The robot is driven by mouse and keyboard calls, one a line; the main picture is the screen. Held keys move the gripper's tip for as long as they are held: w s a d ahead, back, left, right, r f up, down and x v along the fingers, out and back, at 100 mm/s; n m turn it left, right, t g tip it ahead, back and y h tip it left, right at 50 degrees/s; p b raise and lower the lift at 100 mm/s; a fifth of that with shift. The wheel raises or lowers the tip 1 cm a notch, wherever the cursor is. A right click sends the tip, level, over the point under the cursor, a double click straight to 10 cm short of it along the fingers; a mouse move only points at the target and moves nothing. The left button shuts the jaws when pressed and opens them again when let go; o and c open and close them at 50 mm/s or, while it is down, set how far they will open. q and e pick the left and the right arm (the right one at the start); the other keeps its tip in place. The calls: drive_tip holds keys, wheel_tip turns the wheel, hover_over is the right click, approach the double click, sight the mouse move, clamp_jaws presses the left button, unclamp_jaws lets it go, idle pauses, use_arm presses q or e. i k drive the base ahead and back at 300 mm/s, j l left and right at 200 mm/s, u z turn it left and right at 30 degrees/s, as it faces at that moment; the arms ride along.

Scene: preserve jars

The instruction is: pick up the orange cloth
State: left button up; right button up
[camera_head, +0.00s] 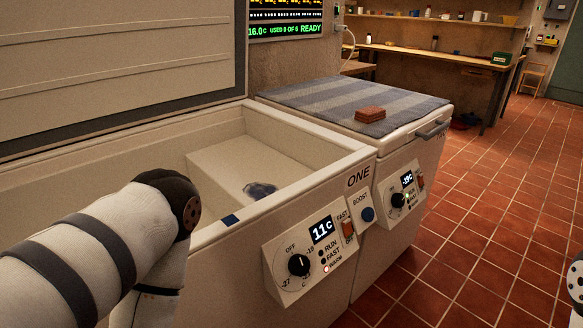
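The orange cloth (370,114) is a small folded, brownish-orange bundle. It lies on the striped grey cover (330,98) on top of the closed right-hand freezer. My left arm comes in from the left in front of the open freezer, but its gripper is not in the picture. Only a small piece of my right arm shows at the right edge, and its gripper is out of view too. Nothing touches the cloth.
The open freezer (232,252), marked ONE, has a raised lid (110,60) and a dark bluish lump (260,190) inside. The closed freezer has a front handle (433,129). A workbench (430,57) stands behind; tiled floor (480,210) is clear at right.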

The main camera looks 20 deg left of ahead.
sight(370, 114)
drive_tip(key=i+l+u, duration=0.25)
drive_tip(key=l, duration=0.2)
drive_tip(key=i+l+u, duration=0.3)
drive_tip(key=l, duration=0.2)
drive_tip(key=l+u, duration=0.25)
drive_tip(key=l, duration=0.25)
drive_tip(key=i+l+u, duration=0.25)
drive_tip(key=l, duration=0.35)
drive_tip(key=l+u, duration=0.3)
drive_tip(key=l, duration=0.25)
drive_tip(key=k, duration=0.05)
